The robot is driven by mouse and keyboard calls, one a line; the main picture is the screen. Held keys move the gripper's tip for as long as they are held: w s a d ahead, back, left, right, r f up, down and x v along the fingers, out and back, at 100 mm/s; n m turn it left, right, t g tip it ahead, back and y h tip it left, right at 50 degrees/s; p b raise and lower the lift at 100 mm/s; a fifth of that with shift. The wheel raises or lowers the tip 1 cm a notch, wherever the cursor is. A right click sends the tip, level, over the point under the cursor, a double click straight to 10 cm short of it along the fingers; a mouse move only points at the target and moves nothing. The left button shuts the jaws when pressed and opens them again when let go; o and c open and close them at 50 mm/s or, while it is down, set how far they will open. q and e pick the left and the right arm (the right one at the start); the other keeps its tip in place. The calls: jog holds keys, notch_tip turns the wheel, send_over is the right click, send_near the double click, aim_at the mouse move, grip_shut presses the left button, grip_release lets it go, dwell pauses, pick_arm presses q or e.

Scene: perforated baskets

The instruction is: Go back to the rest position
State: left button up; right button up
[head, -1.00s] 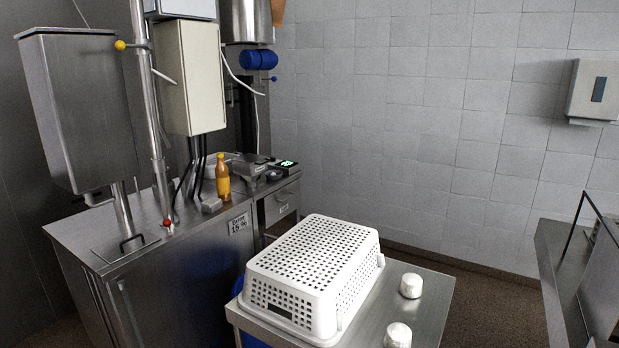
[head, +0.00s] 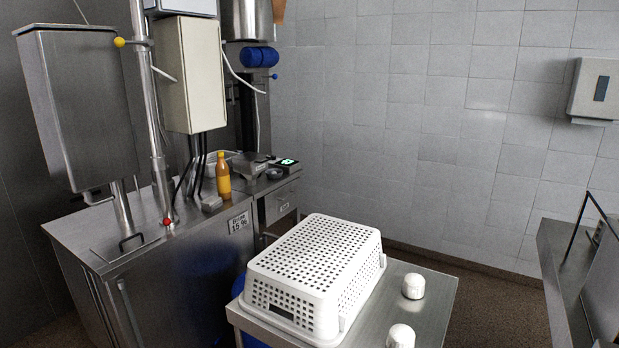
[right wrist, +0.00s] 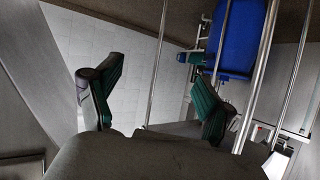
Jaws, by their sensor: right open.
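My right gripper (right wrist: 158,98) shows in the right wrist view with its two green-padded fingers spread wide. It is open and nothing is between the fingers. My left gripper is not in the head view, and neither is the right one. A white perforated basket (head: 315,262) lies upside down on a small steel table (head: 432,318) in the head view. Two white rounded objects, one nearer (head: 401,336) and one farther (head: 413,286), stand on the table to the right of the basket.
Another steel surface (head: 560,250) stands at right. Open floor lies between it and the table. A blue object (right wrist: 236,38) with metal poles shows in the right wrist view.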

jog(key=s+a+f+n+g, duration=0.1)
jog(key=s+a+f+g, duration=0.25)
jog(key=s+f, duration=0.35)
jog(key=s+a+f+g, duration=0.2)
jog(key=s+a+f, duration=0.25)
jog(key=f, duration=0.35)
jog(key=s+a+f+n+g, duration=0.1)
jog(key=s+a+f+g, duration=0.2)
jog(key=s, duration=0.5)
jog(key=s+a+f+n+g, duration=0.2)
jog(key=s+a+f+g, duration=0.1)
jog(key=s, duration=0.6)
notch_tip(320, 180, down, 2)
jog(key=shift+a, duration=0.85)
